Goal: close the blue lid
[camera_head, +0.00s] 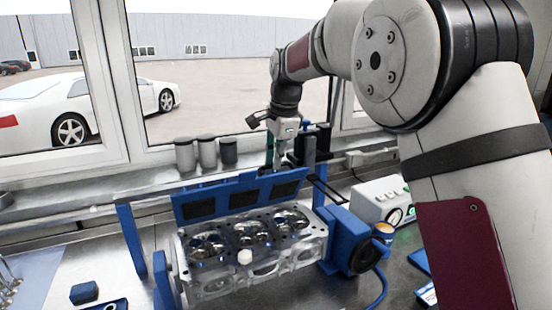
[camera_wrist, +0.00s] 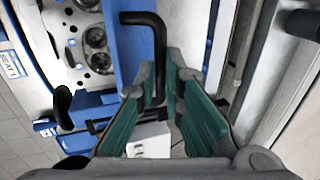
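The blue lid (camera_head: 240,196), a long panel with several dark windows, stands raised and tilted along the back of the metal engine block (camera_head: 250,255). My gripper (camera_head: 279,165) points down at the lid's upper right, on its far side; I cannot tell whether it touches. In the wrist view its two teal-padded fingers (camera_wrist: 170,85) are apart, with a gap between them. A bent black bar (camera_wrist: 150,45) shows at the gap; I cannot tell if it is between the pads or beyond them. The engine block (camera_wrist: 92,40) shows at upper left there.
Blue stand posts (camera_head: 131,240) flank the block. Several grey canisters (camera_head: 207,152) stand on the sill behind. A white box with dials (camera_head: 383,200) and a blue-black round unit (camera_head: 355,240) sit to the right. A small blue block (camera_head: 84,292) lies at front left.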

